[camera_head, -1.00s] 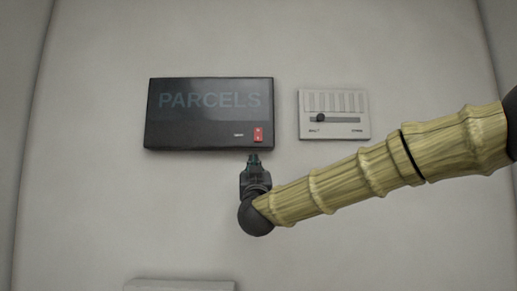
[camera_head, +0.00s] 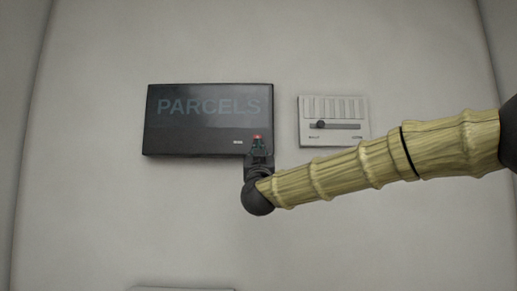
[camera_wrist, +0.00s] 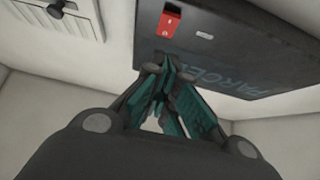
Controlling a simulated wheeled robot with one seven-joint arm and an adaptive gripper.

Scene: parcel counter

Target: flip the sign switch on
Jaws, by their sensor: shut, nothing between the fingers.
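The dark PARCELS sign (camera_head: 205,118) hangs on the wall, its lettering dim. Its red switch (camera_head: 258,137) is at the sign's lower right, mostly hidden behind my gripper in the head view. In the wrist view the red switch (camera_wrist: 169,20) shows clearly on the sign's face (camera_wrist: 250,50). My gripper (camera_head: 258,145) is shut and empty, its fingertips just below the switch in the head view. In the wrist view my gripper (camera_wrist: 163,68) has its tips close to the sign near the switch; I cannot tell whether they touch it.
A pale wall panel with a dark slider knob (camera_head: 320,124) is mounted right of the sign; it also shows in the wrist view (camera_wrist: 60,15). A pale object's edge (camera_head: 180,289) shows at the bottom. The wall below the sign is bare.

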